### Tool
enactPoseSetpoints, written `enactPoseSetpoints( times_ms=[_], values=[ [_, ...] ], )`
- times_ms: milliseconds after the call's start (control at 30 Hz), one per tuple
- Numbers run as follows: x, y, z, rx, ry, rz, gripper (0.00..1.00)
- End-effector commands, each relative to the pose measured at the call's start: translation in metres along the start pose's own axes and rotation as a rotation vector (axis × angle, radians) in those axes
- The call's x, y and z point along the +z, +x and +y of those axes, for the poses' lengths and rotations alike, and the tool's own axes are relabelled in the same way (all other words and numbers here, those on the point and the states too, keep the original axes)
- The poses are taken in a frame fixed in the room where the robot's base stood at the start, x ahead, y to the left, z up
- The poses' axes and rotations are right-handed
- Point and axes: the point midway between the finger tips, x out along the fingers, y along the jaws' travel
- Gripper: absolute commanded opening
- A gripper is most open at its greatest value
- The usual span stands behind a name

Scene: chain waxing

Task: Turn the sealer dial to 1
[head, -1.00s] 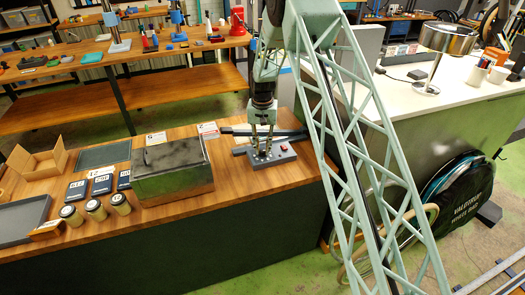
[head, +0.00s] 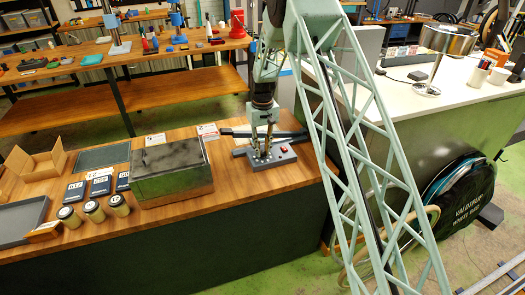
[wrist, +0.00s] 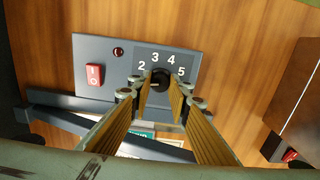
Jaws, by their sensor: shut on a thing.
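The sealer (head: 284,161), a grey box with a long dark bar behind it, sits at the right end of the wooden bench. In the wrist view, its grey panel (wrist: 95,50) carries a black dial (wrist: 160,77) with the numbers 2, 3, 4 and 5 showing around it. The 1 is hidden, and I cannot make out where the dial points. My gripper (wrist: 160,92) points down at the panel, its two fingers on either side of the dial and shut on it. In the head view, my gripper (head: 262,152) stands over the sealer's top.
The panel also has a red rocker switch (wrist: 94,74) and a small red lamp (wrist: 118,52). A dark metal box (head: 172,172) stands left of the sealer. Several jars (head: 94,211), dark cards (head: 100,186) and an open carton (head: 37,163) lie farther left.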

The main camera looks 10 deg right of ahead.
Motion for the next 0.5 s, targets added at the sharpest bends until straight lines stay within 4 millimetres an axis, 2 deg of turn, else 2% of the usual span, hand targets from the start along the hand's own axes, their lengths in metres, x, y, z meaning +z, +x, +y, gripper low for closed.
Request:
enactPoseSetpoints(
  times_ms=[233, 267, 300, 400, 500],
  values=[
    [0.0, 0.0, 0.0001, 0.0, 0.0, 0.0, 0.07],
    [0.0, 0.0, 0.0001, 0.0, 0.0, 0.0, 0.18],
    [0.0, 0.0, 0.0001, 0.0, 0.0, 0.0, 0.22],
    [0.0, 0.0, 0.0001, 0.0, 0.001, 0.0, 0.31],
    [0.0, 0.0, 0.0, 0.0, 0.001, 0.0, 0.31]
  ],
)
